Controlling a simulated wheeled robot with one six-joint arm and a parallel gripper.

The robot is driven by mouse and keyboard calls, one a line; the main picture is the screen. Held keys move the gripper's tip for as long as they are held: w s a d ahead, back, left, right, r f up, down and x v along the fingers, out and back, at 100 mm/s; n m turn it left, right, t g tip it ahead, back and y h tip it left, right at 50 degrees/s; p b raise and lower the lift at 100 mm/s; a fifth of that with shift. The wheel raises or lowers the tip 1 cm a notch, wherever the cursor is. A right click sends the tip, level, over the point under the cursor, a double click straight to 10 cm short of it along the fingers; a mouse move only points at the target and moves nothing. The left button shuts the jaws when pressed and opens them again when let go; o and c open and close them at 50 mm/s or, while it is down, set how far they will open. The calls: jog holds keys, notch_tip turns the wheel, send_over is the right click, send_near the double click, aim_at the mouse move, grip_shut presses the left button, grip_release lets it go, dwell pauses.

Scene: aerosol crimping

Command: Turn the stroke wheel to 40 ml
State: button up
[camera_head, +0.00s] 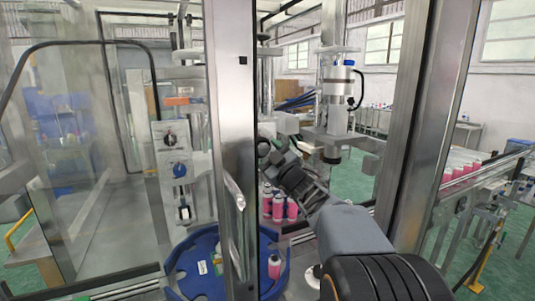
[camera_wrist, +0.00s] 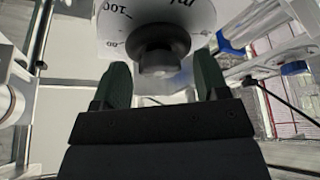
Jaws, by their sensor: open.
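The stroke wheel (camera_wrist: 190,18) is a pale disc at the top of the wrist view, with dark scale marks. I can read 100 and part of "ml"; another number at the lower left is too small to read surely. A black round knob (camera_wrist: 158,45) stands out from its middle. My gripper (camera_wrist: 162,65) is open, one dark finger on each side of the knob, with gaps showing between. In the head view my gripper (camera_head: 270,155) reaches in behind the metal door post, and I cannot make out the wheel there. The wheel's pointer is not visible.
A metal post (camera_head: 232,130) and glass door (camera_head: 75,150) stand left of my arm. A blue round tray (camera_head: 190,270) and several pink bottles (camera_head: 278,205) are below my gripper. A crimping head (camera_head: 338,85) hangs to the right.

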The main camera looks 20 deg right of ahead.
jog(key=c, duration=0.9)
jog(key=shift+c, duration=0.2)
jog(key=shift+n, duration=0.4)
jog(key=n+g, duration=0.1)
jog(key=n, duration=0.1)
jog(key=shift+d+n+y+b, duration=0.1)
jog(key=shift+n+y+b, duration=0.2)
jog(key=shift+y+b, duration=0.1)
jog(key=n+g+y, duration=0.1)
jog(key=n, duration=0.2)
jog(key=shift+r, duration=0.2)
jog(key=n+g+p, duration=0.1)
jog(key=n+g, duration=0.1)
jog(key=n, duration=0.2)
jog(key=shift+d+r, duration=0.1)
jog(key=shift+r, duration=0.05)
jog(key=shift+n+g+p, duration=0.3)
jog(key=shift+n+p, duration=0.25)
jog(key=shift+n, duration=0.75)
